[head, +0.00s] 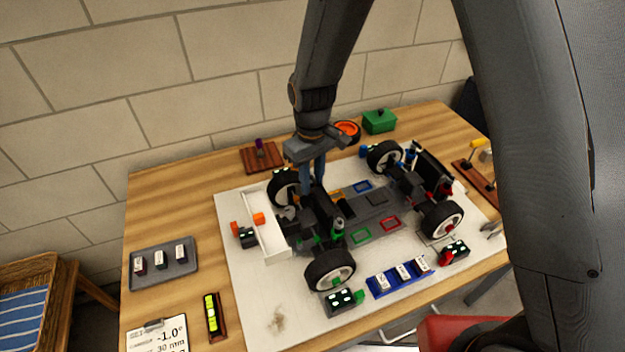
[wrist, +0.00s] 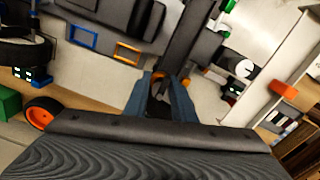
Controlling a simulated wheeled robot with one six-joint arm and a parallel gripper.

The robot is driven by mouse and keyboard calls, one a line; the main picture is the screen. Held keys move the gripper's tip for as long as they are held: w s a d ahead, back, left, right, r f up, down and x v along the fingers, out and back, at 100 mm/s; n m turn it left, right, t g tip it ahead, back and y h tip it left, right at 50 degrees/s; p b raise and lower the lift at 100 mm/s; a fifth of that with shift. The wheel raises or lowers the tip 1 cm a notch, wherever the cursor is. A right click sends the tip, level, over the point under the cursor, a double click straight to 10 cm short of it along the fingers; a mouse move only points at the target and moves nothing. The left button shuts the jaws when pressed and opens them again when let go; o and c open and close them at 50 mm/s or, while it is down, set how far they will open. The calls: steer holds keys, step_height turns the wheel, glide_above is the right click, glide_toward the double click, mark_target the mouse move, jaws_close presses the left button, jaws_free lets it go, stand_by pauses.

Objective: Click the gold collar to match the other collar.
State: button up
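The RC car chassis (head: 375,204) stands on a white mat. My gripper (head: 312,190) points down at the chassis's left-hand end, beside the far left wheel (head: 283,187). In the wrist view its two blue-grey fingers (wrist: 163,84) are apart, with a dark part between them. A gold-orange ring (wrist: 184,78), seemingly the gold collar, shows at the fingertips. I cannot tell whether the fingers touch it. In the head view my gripper hides it. A green collar-like part (head: 319,239) sits on the near side of the same end. The collars' settings are too small to read.
A white wing plate (head: 270,228) stands close left of my gripper. An orange-rimmed wheel (head: 347,131) and a green box (head: 379,121) lie behind the car. A grey tray (head: 164,264), a level (head: 212,315) and a clipboard (head: 160,338) lie left. A blue rack (head: 400,274) is in front.

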steer(key=shift+c, duration=1.4)
steer(key=shift+m, duration=0.3)
steer(key=m+p, duration=0.1)
steer(key=m, duration=0.2)
steer(key=shift+a+m+p, duration=0.15)
steer(key=shift+m+p, duration=0.15)
steer(key=shift+m, duration=1.7)
steer(key=o, duration=1.1)
steer(key=shift+c, duration=0.2)
steer(key=shift+r, duration=0.15)
